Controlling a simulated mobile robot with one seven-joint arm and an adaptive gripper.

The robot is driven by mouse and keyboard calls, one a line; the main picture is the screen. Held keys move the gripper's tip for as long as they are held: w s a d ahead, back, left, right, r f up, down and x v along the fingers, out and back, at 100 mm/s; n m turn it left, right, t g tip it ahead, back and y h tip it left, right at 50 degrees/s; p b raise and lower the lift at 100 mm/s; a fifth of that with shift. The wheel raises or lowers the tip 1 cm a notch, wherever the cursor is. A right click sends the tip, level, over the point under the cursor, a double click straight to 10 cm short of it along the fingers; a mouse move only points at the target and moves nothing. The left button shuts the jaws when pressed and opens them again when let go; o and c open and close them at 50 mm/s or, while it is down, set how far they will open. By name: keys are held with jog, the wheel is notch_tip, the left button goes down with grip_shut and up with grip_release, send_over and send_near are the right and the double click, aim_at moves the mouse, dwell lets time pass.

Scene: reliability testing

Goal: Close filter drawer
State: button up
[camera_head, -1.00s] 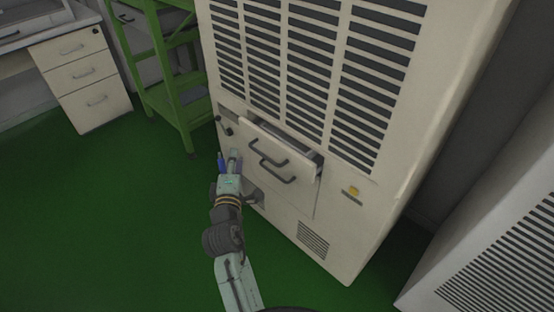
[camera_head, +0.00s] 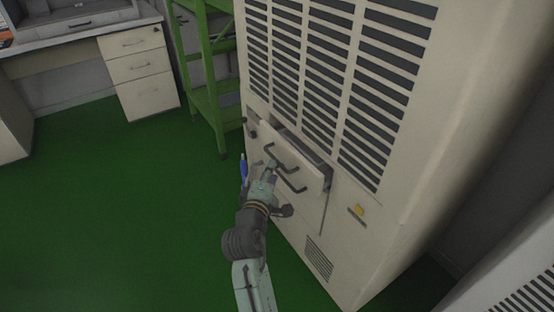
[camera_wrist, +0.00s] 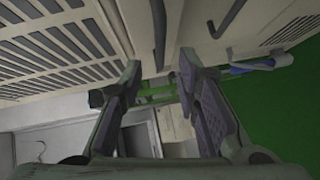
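The filter drawer (camera_head: 308,172) sticks out of the front of the tall cream cabinet (camera_head: 412,150), with a dark gap showing above its front. Its front carries two dark bar handles, an upper one (camera_head: 283,150) and a lower one (camera_head: 289,182). My gripper (camera_head: 271,164) is in front of the drawer, at the left part of the handles. In the wrist view my gripper's fingers (camera_wrist: 160,78) are spread apart, with one dark handle (camera_wrist: 158,32) showing between them. The other handle (camera_wrist: 230,14) is to the right. I cannot tell whether the fingers touch the drawer.
A blue-handled item (camera_head: 243,168) is on the cabinet's left side, close to my gripper. A green rack (camera_head: 211,75) stands left of the cabinet, and a desk with drawers (camera_head: 140,72) is behind. The green floor (camera_head: 120,210) at left is clear.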

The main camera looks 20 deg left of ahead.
aim_at(275, 158)
jog(key=w, duration=0.4)
jog(key=w+f, duration=0.1)
jog(key=w, duration=0.2)
jog(key=shift+w+a+p, duration=0.1)
jog(key=shift+a+p, duration=0.2)
jog(key=shift+a, duration=0.1)
jog(key=shift+c, duration=0.4)
grip_shut()
